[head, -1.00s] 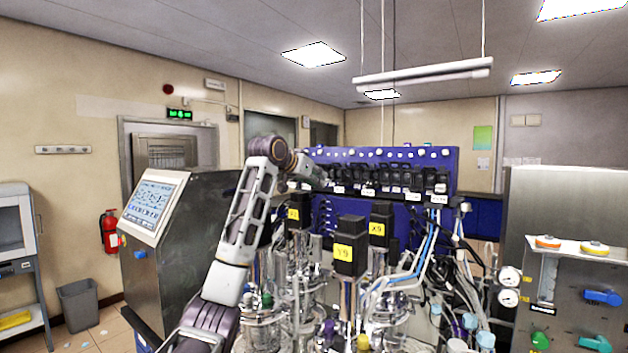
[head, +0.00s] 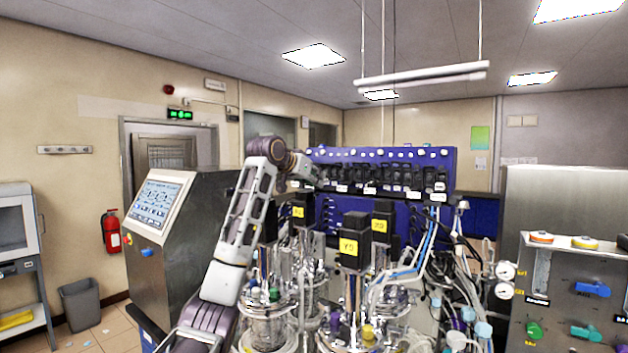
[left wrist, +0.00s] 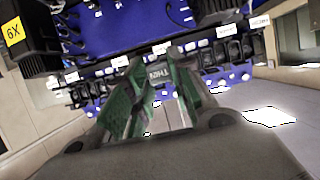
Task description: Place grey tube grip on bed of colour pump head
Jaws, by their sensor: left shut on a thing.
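A row of black pump heads (head: 396,179) runs along the blue rack (head: 330,154). I cannot tell which one is the colour pump head. My left gripper (head: 312,172) is at the left part of this row, small and dark in the head view. In the left wrist view my left gripper (left wrist: 160,88) shows its green-padded fingers closed in on a small grey piece, the grey tube grip (left wrist: 157,75), largely hidden between them. The pump row (left wrist: 215,66) lies just beyond the fingertips there; contact cannot be told. My right gripper is not in view.
Glass vessels with black motors (head: 355,232) and many tubes crowd the space below and in front of the rack. A steel console with a screen (head: 160,198) stands at left. A valve panel (head: 565,300) stands at right.

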